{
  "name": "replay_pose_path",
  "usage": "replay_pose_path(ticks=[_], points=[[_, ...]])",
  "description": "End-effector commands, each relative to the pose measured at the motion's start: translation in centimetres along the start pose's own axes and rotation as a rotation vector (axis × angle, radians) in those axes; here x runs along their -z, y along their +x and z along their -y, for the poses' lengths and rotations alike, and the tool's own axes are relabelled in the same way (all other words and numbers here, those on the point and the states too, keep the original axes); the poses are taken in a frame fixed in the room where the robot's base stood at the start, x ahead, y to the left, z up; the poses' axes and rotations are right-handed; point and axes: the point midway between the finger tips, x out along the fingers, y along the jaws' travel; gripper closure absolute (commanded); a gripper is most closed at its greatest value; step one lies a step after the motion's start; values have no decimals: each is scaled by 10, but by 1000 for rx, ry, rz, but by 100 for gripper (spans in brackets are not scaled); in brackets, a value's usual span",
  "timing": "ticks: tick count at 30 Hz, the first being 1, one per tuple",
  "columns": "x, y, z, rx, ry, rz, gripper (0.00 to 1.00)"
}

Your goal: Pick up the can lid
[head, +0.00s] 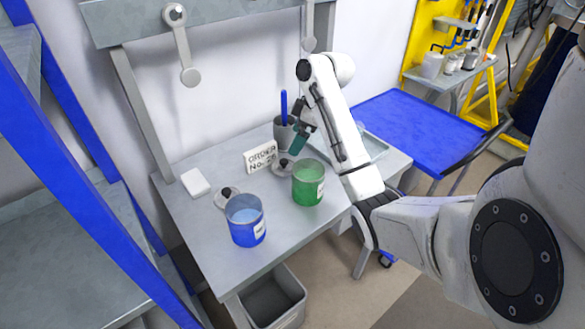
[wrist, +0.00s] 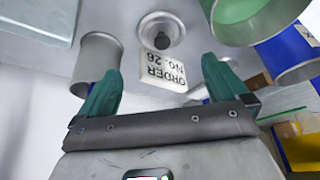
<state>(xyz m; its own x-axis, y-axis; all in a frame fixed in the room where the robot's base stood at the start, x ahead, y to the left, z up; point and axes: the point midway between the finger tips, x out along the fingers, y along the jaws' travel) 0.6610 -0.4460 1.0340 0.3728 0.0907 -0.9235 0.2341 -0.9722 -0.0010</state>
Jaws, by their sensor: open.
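Two round grey can lids with dark knobs lie on the grey table. One lid (head: 280,170) is between the order card and the green can (head: 308,186). The other lid (head: 223,202) is behind the blue can (head: 246,226). Both cans stand upright with open tops. My gripper (head: 297,145) has teal fingers, spread and empty, above the table near the card and the nearer lid. In the wrist view, one lid (wrist: 155,37) lies ahead of the gap between my gripper's fingers (wrist: 161,68), beyond the card; I am not touching it.
A white order card (head: 260,156) stands beside the nearer lid. A grey cup (head: 284,135) with a blue stick stands behind my gripper. A white block (head: 195,182) lies at the left. A shallow tray (head: 376,146) is at the right. The table front is clear.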

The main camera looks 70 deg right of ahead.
Motion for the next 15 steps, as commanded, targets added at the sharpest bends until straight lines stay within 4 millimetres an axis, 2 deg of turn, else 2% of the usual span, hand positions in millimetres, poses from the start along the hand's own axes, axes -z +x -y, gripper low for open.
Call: replay_pose_path(ticks=[5, 15], points=[[0, 6, 0, 0, 0, 0, 0], [0, 47, 0, 2, 1, 1, 0]])
